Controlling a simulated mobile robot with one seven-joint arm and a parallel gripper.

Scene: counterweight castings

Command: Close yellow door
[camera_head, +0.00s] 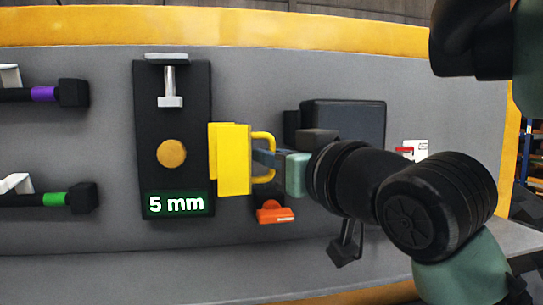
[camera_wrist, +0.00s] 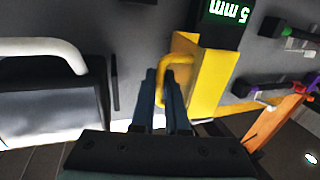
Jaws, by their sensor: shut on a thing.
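The yellow door (camera_head: 233,159) has a yellow loop handle on its right side. It sits just right of a black panel with a lit "5 mm" display (camera_head: 176,204). My gripper (camera_head: 262,158) reaches in from the right and is shut on the door's handle (camera_head: 265,143). In the wrist view the two dark fingers of my gripper (camera_wrist: 166,90) stand on either side of the yellow handle (camera_wrist: 165,66), with the yellow door (camera_wrist: 207,75) to their right. How far the door stands from its closed position is hard to tell.
A dark box (camera_head: 345,120) is mounted right of the door, behind my arm. An orange part (camera_head: 274,214) sits below the handle. The grey board between is bare.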

